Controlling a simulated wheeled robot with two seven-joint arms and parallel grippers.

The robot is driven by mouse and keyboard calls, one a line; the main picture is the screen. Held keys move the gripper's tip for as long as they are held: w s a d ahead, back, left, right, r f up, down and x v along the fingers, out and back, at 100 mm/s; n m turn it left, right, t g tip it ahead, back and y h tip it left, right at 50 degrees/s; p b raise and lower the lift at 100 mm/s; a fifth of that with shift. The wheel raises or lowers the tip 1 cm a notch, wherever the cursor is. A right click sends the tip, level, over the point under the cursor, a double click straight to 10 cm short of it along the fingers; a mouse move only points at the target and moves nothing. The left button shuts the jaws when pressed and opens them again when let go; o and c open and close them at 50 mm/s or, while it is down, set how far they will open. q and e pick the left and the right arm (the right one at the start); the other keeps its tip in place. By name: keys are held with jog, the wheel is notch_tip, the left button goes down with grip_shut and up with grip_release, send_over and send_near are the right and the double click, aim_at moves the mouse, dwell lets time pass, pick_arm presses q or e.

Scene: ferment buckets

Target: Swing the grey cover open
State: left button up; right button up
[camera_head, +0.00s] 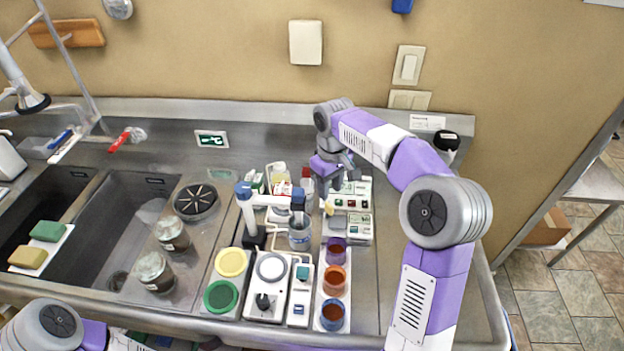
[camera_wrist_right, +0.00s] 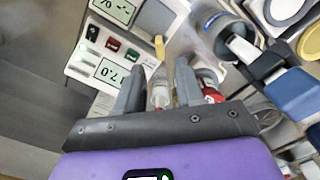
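My right gripper (camera_head: 335,186) is above the back of the bench, at the left side of a white control box (camera_head: 362,201) with red and green buttons and small displays. In the right wrist view, the two grey fingers of this gripper (camera_wrist_right: 159,92) stand apart with nothing clearly held between them. The control box also shows there at the upper left (camera_wrist_right: 108,52). I cannot tell for sure which part is the grey cover; the gripper and arm hide some of the box. My left gripper is out of view; only part of that arm shows at the lower left.
A blue-and-white stand (camera_head: 246,215) and a grey metal cup (camera_head: 299,234) are left of the gripper. A rack of colored cups (camera_head: 335,281), a white device with a black knob (camera_head: 266,287) and green and yellow lids (camera_head: 221,296) are in front. Sinks lie left.

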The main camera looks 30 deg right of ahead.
aim_at(330, 205)
jog(key=shift+w+f, duration=0.15)
jog(key=shift+f, duration=0.1)
jog(key=f, duration=0.2)
jog(key=f+b, duration=0.1)
jog(key=f, duration=0.1)
jog(key=f+b, duration=0.1)
jog(key=f, duration=0.1)
jog(key=shift+s, duration=0.3)
jog(key=shift+f, duration=0.45)
jog(key=shift+w, duration=0.1)
grip_shut()
